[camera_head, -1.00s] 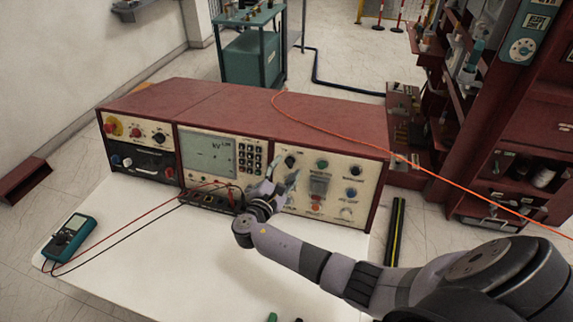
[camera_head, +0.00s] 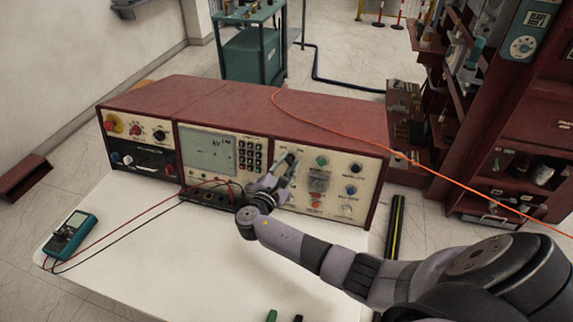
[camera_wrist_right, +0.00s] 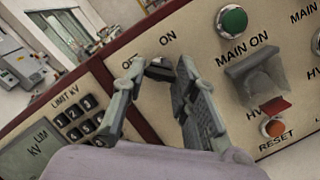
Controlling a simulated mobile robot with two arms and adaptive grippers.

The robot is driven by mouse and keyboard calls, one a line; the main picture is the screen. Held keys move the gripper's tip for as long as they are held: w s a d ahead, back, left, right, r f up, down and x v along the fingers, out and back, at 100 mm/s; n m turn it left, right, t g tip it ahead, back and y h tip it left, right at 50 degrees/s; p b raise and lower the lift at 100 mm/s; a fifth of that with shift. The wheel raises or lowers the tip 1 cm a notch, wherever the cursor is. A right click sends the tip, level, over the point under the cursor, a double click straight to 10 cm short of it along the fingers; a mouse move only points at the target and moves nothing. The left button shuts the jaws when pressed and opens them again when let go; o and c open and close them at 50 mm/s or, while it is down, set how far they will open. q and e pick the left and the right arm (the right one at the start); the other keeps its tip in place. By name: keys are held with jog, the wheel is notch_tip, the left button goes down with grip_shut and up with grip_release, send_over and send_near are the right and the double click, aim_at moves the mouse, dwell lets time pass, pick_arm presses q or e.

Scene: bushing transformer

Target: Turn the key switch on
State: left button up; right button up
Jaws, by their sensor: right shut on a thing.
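The black key switch (camera_wrist_right: 160,69) sits on the cream control panel, between the OFF and ON labels. My right gripper (camera_wrist_right: 163,77) has its two fingers on either side of it and is shut on it. In the head view my right gripper (camera_head: 289,160) reaches up to the upper left of the right-hand panel (camera_head: 337,166) and hides most of the switch. How far the switch is turned is hard to make out. My left gripper is not in view.
A green MAIN ON button (camera_wrist_right: 231,20), a covered HV switch (camera_wrist_right: 258,75) and a RESET button (camera_wrist_right: 272,128) are close to the right of my fingers. The meter screen (camera_head: 207,153) is to the left. A multimeter (camera_head: 71,234) with leads lies on the white table (camera_head: 190,270).

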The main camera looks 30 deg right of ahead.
grip_shut()
jog(key=shift+f, duration=0.1)
jog(key=m+g+b, duration=0.1)
jog(key=m+b, duration=0.2)
jog(key=shift+f+m, duration=0.15)
jog(key=shift+m, duration=0.15)
jog(key=m+b, duration=0.2)
jog(key=m, duration=0.1)
jog(key=m+g+b, duration=0.1)
jog(key=m+b, duration=0.1)
jog(key=m, duration=0.1)
jog(key=shift+w+g+b, duration=0.1)
jog(key=shift+g+b, duration=0.2)
jog(key=m+b, duration=0.1)
jog(key=m, duration=0.1)
jog(key=m+y+b, duration=0.1)
jog(key=m, duration=0.1)
jog(key=shift+r+m+g+b, duration=0.2)
jog(key=shift+m+g+b, duration=0.1)
jog(key=shift+g+b, duration=0.1)
jog(key=m+y+b, duration=0.1)
jog(key=m+b, duration=0.1)
jog(key=m, duration=0.2)
jog(key=shift+r, duration=0.2)
jog(key=shift+m+y, duration=0.3)
jog(key=shift+m, duration=0.1)
